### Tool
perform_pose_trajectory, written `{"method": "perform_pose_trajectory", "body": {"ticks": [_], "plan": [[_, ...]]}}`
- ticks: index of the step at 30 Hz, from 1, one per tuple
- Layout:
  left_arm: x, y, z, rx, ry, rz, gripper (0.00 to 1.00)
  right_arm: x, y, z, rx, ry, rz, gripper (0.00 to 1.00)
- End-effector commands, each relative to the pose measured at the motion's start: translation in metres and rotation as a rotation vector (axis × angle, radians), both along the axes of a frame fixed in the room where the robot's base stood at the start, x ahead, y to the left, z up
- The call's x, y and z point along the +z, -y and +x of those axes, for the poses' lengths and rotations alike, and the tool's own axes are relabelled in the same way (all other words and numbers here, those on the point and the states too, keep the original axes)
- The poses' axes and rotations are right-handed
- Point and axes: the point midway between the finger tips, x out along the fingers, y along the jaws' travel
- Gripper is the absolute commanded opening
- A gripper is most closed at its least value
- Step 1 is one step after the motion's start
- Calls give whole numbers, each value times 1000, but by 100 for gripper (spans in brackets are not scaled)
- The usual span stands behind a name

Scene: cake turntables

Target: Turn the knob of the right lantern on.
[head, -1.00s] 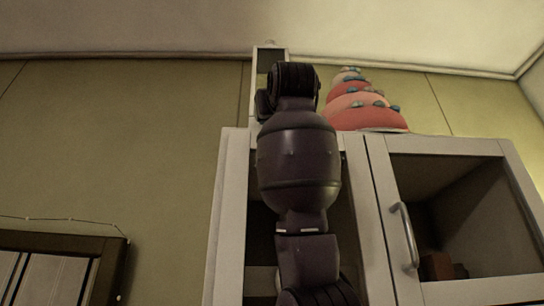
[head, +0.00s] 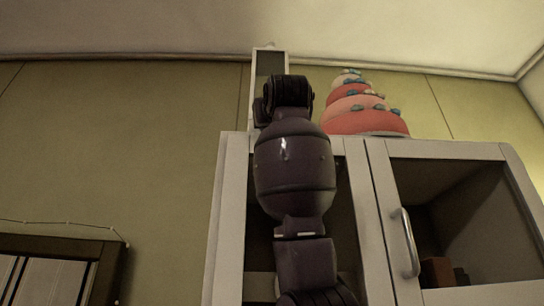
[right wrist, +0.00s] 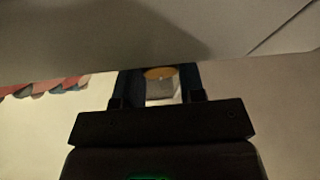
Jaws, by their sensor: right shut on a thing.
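A tall narrow lantern (head: 269,62) with a pale frame stands on top of the cabinet, left of the cake. My right arm rises in front of it in the head view and covers its lower part; the gripper itself is hidden there. In the right wrist view my right gripper (right wrist: 161,88) is shut on a small pale piece with an orange-yellow top, which looks like the lantern's knob (right wrist: 160,88). How far the knob is turned cannot be seen. My left gripper is in neither view. No second lantern shows.
A red and pink tiered cake (head: 365,112) stands on the cabinet top to the right; its edge also shows at the left of the right wrist view. The pale cabinet (head: 375,200) has a glass door with a metal handle (head: 408,240). A dark frame (head: 105,262) is at lower left.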

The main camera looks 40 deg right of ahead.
Motion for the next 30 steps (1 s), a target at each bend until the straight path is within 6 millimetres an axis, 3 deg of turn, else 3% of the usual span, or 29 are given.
{"method": "perform_pose_trajectory", "body": {"ticks": [9, 20, 21, 22, 30], "plan": [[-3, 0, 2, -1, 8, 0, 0, 0, -1, 0, 2, 106, 172, 13], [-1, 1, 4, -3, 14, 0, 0, 1, -1, 0, 1, 119, 189, 13], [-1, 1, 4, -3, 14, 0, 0, 1, -1, 0, 1, 119, 189, 43], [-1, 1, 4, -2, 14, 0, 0, 1, -1, 0, 2, 119, 189, 47], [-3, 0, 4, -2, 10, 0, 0, 0, -1, 0, 0, 118, 188, 47]]}}
